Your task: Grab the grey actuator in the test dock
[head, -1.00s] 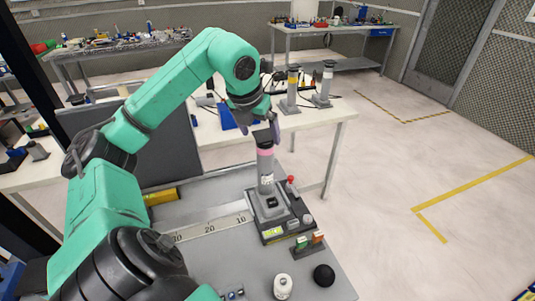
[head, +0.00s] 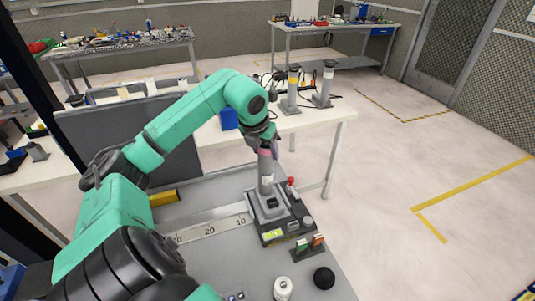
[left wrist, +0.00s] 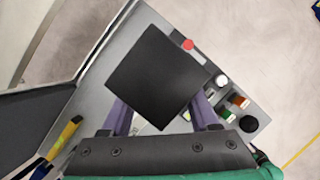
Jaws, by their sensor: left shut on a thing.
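My left gripper (head: 266,146) is above the dock, shut on the upper part of the actuator around the pink band. In the left wrist view a black square face (left wrist: 155,63), apparently the actuator's top, fills the middle. The purple fingers of my left gripper (left wrist: 162,108) lie on either side of it, their tips partly hidden behind it. My right gripper is not in view.
A ruler strip (head: 210,230) lies left of the dock. A small switch box (head: 309,246), a white bottle (head: 283,288) and a black ball (head: 324,277) are in front.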

